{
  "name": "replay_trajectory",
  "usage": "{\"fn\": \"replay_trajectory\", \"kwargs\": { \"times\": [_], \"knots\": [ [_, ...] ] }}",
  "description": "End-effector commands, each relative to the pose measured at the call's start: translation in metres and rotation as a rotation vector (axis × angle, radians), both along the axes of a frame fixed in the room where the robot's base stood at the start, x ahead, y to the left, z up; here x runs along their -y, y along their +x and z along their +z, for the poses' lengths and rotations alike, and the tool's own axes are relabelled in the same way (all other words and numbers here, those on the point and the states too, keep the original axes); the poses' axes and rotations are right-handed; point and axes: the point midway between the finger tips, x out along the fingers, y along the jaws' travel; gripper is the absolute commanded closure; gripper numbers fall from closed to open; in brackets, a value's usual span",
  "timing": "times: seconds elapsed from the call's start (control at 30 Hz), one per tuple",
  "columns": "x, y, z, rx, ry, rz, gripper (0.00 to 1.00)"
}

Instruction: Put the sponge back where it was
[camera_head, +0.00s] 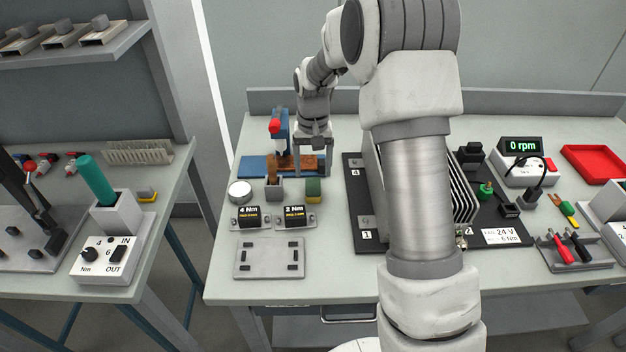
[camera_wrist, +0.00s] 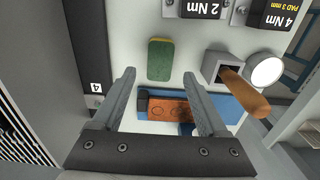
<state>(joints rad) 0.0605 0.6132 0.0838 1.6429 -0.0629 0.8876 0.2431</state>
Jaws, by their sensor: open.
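A green sponge with a yellow layer (camera_head: 313,187) stands on the right-hand table, right of a grey holder with a wooden handle in it. The sponge also shows in the wrist view (camera_wrist: 160,60), upper middle, just beyond the fingertips. My gripper (camera_head: 313,160) is open and empty, over the right end of a blue fixture holding a brown plate, behind the sponge. In the wrist view my two fingers (camera_wrist: 159,78) are spread wide, with the sponge ahead of the gap and apart from both. A second yellow and grey block (camera_head: 147,195) lies on the left-hand table.
The grey holder (camera_head: 273,190) and a white round tin (camera_head: 240,192) stand left of the sponge. The 4 Nm (camera_head: 248,217) and 2 Nm (camera_head: 295,216) blocks sit in front. A black panel with a finned unit (camera_head: 366,235) is to the right. The blue fixture (camera_head: 252,166) is behind.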

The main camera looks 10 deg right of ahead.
Motion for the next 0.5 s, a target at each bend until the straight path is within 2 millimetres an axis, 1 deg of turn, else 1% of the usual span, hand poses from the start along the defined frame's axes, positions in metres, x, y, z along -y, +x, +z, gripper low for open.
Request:
{"fn": "replay_trajectory", "kwargs": {
  "times": [0.03,0.13,0.23,0.37,0.47,0.5],
  "knots": [
    [0.0,0.001,0.013,0.005,0.0,0.0,0.24],
    [0.0,0.001,0.031,0.003,0.0,-0.001,0.24],
    [0.0,0.001,0.044,0.002,0.001,-0.001,0.24],
    [0.0,0.0,0.054,0.002,0.001,-0.001,0.24],
    [0.0,-0.005,0.066,0.014,-0.002,0.004,0.24],
    [0.0,-0.009,0.073,0.023,-0.003,0.008,0.24]
  ]
}}
